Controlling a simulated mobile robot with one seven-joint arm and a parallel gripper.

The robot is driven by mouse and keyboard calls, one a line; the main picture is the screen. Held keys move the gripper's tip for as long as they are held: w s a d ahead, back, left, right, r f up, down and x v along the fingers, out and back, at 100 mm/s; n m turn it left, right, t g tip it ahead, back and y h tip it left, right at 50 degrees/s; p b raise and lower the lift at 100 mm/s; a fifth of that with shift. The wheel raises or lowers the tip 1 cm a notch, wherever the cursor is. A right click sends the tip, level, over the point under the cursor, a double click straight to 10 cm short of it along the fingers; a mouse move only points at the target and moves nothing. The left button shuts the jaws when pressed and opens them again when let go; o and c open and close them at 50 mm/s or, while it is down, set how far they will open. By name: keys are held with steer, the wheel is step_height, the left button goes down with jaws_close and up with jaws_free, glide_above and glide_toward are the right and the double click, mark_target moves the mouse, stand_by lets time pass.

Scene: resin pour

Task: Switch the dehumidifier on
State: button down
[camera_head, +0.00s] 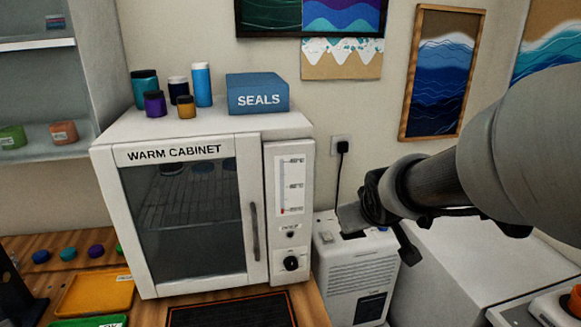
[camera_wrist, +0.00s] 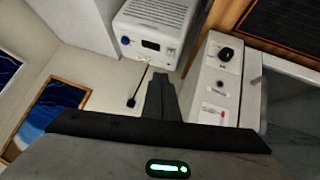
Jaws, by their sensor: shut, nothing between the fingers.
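In the wrist view the dehumidifier (camera_wrist: 158,14) is at the top. Its top panel shows a blue round button (camera_wrist: 125,40), a dark display (camera_wrist: 151,45) and a small pale switch-like part (camera_wrist: 170,52) at the opposite end. My gripper (camera_head: 347,218) is shut and empty over the back of the unit's top, partly hiding it. The wrist view shows my closed fingers (camera_wrist: 159,78) pointing toward the panel; contact cannot be told.
The warm cabinet (camera_head: 185,265) stands to the left, with a blue SEALS box (camera_head: 258,95) and several jars on top. A wall socket (camera_head: 341,146) with a black cord is behind. A white surface (camera_head: 455,255) lies right of the dehumidifier, below my arm.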

steer(key=w+f+t+y+b, duration=0.3)
steer(key=w+f+t+b, duration=0.1)
steer(key=w+f, duration=1.1)
steer(key=shift+d+f+t+y, duration=0.3)
steer(key=shift+f+t, duration=0.1)
steer(key=shift+f, duration=0.55)
steer(key=shift+a, duration=0.1)
glide_above(331, 246)
step_height(331, 246, down, 3)
steer(key=shift+s+f, duration=0.15)
steer(key=shift+f, duration=0.05)
steer(key=f, duration=0.3)
steer(key=shift+w+f, duration=0.1)
steer(key=shift+w, duration=0.15)
steer(key=shift+s+f, duration=0.1)
steer(key=shift+f, duration=0.4)
